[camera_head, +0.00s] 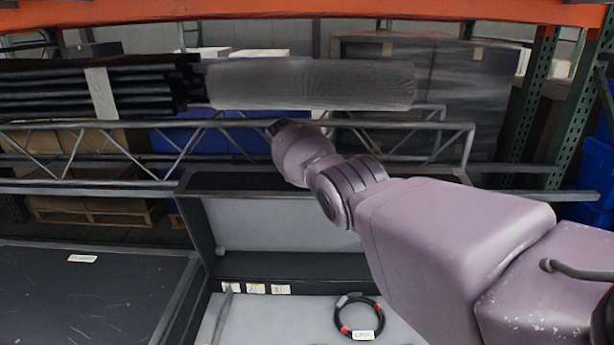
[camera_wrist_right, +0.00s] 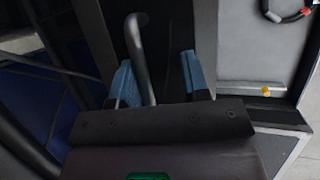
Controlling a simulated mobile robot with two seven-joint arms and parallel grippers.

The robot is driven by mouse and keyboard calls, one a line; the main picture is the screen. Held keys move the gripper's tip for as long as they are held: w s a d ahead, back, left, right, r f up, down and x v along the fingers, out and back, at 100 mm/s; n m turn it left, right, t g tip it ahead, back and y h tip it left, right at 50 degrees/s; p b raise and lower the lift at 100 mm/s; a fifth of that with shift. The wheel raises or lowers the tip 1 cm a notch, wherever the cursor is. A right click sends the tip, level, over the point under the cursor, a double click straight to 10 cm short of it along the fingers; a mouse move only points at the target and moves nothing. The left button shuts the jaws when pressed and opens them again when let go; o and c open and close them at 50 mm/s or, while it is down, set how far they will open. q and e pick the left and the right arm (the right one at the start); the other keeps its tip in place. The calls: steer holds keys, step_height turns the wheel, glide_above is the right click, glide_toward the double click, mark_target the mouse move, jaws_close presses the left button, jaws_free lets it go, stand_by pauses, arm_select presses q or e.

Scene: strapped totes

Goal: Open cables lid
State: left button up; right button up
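The tote with the cable is open in the head view. Its dark-edged lid (camera_head: 265,224) stands raised at the back, with its grey inner face showing. A black coiled cable (camera_head: 358,318) with red bands and a white tag lies inside on the grey floor; part of it shows in the right wrist view (camera_wrist_right: 287,14). My right arm reaches over the lid, and its gripper is hidden in the head view. In the right wrist view, my right gripper (camera_wrist_right: 159,78) has its blue fingertips apart, with a bent grey handle (camera_wrist_right: 139,48) between them, nearer the left finger. My left gripper is out of view.
A dark closed tote (camera_head: 75,300) with a white label stands at the left. Behind the lid runs a metal truss rail (camera_head: 120,140), with black bundled tubes (camera_head: 60,90) and a grey roll (camera_head: 310,84) above it. Pallets and shelving stand further back.

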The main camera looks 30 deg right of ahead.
steer(key=shift+a+r, duration=0.1)
steer(key=shift+r, duration=0.15)
steer(key=p+v, duration=0.1)
steer(key=v, duration=0.5)
steer(key=shift+p, duration=0.4)
steer(key=p+v, duration=0.1)
steer(key=v, duration=0.3)
steer(key=shift+a+r, duration=0.1)
steer(key=shift+a, duration=0.05)
